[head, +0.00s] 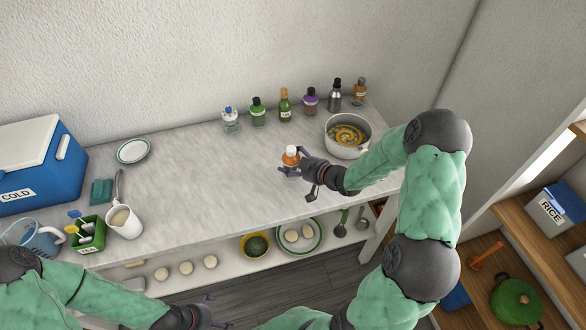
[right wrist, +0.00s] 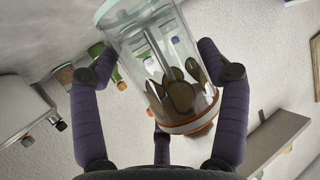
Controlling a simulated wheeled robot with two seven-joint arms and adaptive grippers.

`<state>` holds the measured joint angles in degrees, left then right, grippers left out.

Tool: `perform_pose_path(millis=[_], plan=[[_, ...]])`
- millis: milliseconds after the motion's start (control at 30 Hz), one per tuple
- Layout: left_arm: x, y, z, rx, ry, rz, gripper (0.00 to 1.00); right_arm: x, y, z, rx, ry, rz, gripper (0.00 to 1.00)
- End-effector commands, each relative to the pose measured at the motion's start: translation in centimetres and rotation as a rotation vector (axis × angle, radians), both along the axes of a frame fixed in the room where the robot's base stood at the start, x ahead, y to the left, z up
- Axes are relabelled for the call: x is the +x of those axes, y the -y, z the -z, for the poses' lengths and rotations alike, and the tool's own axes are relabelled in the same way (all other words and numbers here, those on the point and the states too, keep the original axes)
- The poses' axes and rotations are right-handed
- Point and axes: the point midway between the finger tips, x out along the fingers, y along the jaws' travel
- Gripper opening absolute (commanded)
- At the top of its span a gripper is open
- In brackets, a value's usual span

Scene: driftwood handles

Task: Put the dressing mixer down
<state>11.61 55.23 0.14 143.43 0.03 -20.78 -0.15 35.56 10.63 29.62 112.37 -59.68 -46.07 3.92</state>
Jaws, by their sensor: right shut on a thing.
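The dressing mixer is a clear cylinder with an orange top (head: 291,155), seen in the head view over the middle of the counter (head: 215,185). My right gripper (head: 297,166) is shut on it from the right. In the right wrist view the mixer's clear wall (right wrist: 160,65) sits between the dark purple fingers, with an orange-red band at one end. I cannot tell whether its base touches the counter. My left gripper (head: 213,312) is at the bottom edge of the head view, fingers spread and empty, in front of the counter.
Several bottles (head: 285,105) stand along the wall. A pot of soup (head: 347,135) is right of the mixer. The counter's middle left is clear.

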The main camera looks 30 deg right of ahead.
Motion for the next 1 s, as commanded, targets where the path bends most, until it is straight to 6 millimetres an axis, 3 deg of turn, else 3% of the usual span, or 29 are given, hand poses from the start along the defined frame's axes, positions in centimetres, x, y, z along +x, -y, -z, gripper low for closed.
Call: perform_pose_path(millis=[300,700,733,767,800,1000], plan=[[0.0,0.0,0.9,0.0,0.0,0.0,1.0,0.4,0.3,3.5,0.002,-0.001,0.001,0.34],[0.0,0.0,1.2,0.0,0.0,0.0,1.0,0.4,0.3,3.9,0.0,0.001,0.001,0.34],[0.0,0.0,1.1,0.0,0.0,0.0,1.0,0.4,0.3,3.9,0.0,0.0,0.001,0.84],[0.0,0.0,1.1,0.0,0.0,0.0,1.0,0.4,0.3,3.8,0.0,0.0,0.0,0.92],[0.0,0.0,1.1,0.0,0.0,0.0,1.0,0.4,0.3,3.8,0.0,0.0,0.0,0.99],[0.0,0.0,1.1,0.0,0.0,0.0,1.0,0.3,0.2,3.8,0.0,0.0,0.0,0.99]])
